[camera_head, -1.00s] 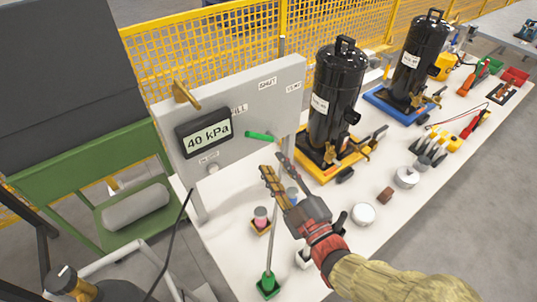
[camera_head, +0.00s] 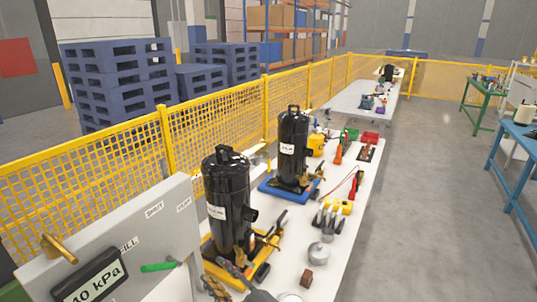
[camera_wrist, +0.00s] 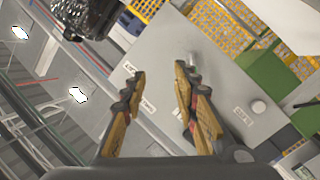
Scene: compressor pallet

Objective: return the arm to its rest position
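My gripper (camera_wrist: 160,85) shows in the wrist view with its two yellow-and-black fingers spread apart and nothing between them. Beyond the fingers is the grey panel (camera_wrist: 205,75) with its labels and a round knob. The rest of my arm is out of that view.
The grey panel (camera_head: 110,235) carries a 40 kPa display (camera_head: 92,280) and a green lever (camera_head: 158,267). A second black compressor (camera_head: 292,145) stands on a blue base. Tools line the white table (camera_head: 345,225). A yellow mesh fence (camera_head: 100,195) runs behind. The floor (camera_head: 430,220) at right is clear.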

